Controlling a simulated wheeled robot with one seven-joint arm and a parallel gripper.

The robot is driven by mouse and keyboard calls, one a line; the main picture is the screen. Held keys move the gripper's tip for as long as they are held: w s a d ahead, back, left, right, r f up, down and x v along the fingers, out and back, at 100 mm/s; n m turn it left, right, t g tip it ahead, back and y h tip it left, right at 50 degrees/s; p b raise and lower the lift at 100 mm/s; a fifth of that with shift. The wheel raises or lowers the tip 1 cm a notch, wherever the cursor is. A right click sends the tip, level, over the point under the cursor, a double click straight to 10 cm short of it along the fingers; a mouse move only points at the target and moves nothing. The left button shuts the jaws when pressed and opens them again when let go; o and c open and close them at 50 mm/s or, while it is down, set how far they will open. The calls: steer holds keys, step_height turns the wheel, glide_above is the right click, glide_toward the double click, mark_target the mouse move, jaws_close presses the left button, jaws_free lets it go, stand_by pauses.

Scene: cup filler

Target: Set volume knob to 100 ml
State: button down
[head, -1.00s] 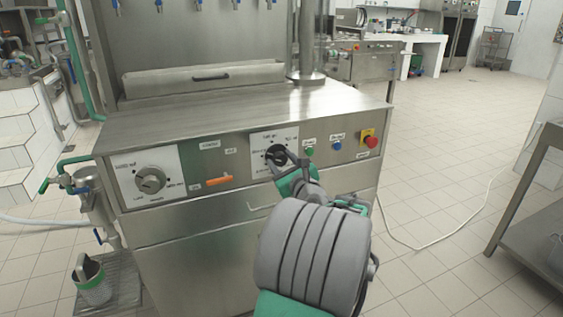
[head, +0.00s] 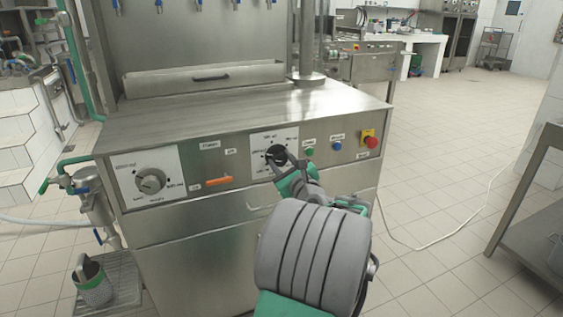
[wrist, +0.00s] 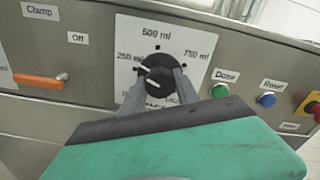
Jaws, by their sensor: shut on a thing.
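The black volume knob (wrist: 158,84) sits on a white dial plate (wrist: 190,32) marked 250 ml, 500 ml and 750 ml in the wrist view. The lower labels are partly hidden by my fingers. A white mark on the knob points left, close to the 250 ml label (wrist: 130,59). My gripper (wrist: 160,78) is shut on the knob, one finger on each side. In the head view the knob (head: 275,154) shows at the tip of my gripper (head: 282,161), on the right half of the panel.
An orange clamp lever (wrist: 38,80) lies left of the dial. The green Dose button (wrist: 219,90), blue Reset button (wrist: 266,100) and a red emergency button (head: 369,143) stand to the right. A second, larger knob (head: 150,181) is at the panel's left.

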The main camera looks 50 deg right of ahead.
steer(key=n+b, duration=0.1)
steer(key=n, duration=0.5)
steer(key=shift+f+n, duration=0.1)
steer(key=shift+n, duration=0.2)
steer(key=n+b, duration=0.1)
steer(key=n, duration=0.2)
steer(key=shift+n, duration=0.3)
steer(key=shift+n+b, duration=1)
steer(key=shift+n, duration=0.5)
steer(key=c, duration=0.9)
jaws_free()
steer(key=shift+s, duration=0.1)
steer(key=p+v, duration=0.1)
steer(key=v, duration=0.6)
steer(key=shift+s+a, duration=0.2)
steer(key=shift+s, duration=0.05)
